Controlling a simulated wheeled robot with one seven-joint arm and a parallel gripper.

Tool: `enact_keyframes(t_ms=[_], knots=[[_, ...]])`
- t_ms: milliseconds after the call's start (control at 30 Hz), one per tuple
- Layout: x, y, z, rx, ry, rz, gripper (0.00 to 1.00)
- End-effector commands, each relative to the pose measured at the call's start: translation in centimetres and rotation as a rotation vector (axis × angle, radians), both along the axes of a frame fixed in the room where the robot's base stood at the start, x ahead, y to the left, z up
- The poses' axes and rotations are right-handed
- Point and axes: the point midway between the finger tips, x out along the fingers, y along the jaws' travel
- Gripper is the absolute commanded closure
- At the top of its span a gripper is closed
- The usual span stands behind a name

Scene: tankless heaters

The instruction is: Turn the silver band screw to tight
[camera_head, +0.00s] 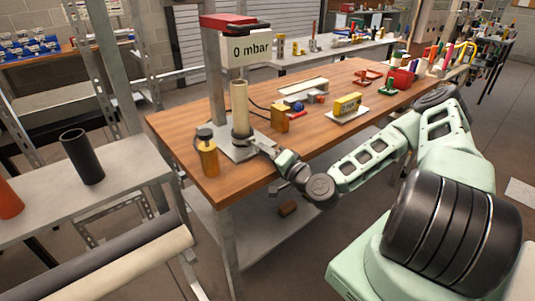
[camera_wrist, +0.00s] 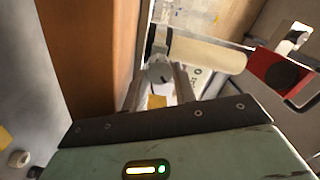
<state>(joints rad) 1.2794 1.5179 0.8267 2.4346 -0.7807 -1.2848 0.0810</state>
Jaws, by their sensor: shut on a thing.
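The silver band screw (camera_wrist: 158,70) shows in the wrist view as a round grey head with a mark across it. My gripper (camera_wrist: 160,80) has one finger on each side of it and is shut on it. In the head view my gripper (camera_head: 256,146) reaches in from the right, low beside the upright cream pipe (camera_head: 239,105). A dark band (camera_head: 241,136) circles the pipe's foot, and the screw itself is too small to make out there. The cream pipe also shows in the wrist view (camera_wrist: 210,54).
A yellow-brown bottle (camera_head: 207,157) stands close left, near the edge of the wooden table (camera_head: 185,140). A yellow block (camera_head: 280,119) and several tools lie to the right. A black pipe (camera_head: 82,156) stands on the left bench.

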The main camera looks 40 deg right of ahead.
Motion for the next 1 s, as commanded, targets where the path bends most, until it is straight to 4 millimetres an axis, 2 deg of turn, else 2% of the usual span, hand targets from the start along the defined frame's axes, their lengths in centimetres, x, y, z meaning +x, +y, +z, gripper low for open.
enact_keyframes(t_ms=[300, 767, 800, 867, 1000], knots=[[-0.06, 0.03, -0.14, 0.094, 0.006, 0.001, 0.95], [-0.07, 0.03, -0.15, 0.105, 0.007, 0.001, 0.95], [-0.07, 0.03, -0.15, 0.104, 0.007, 0.001, 0.67], [-0.07, 0.03, -0.16, 0.104, 0.007, 0.001, 0.51], [-0.07, -0.02, -0.29, 0.103, 0.01, -0.001, 0.51]])
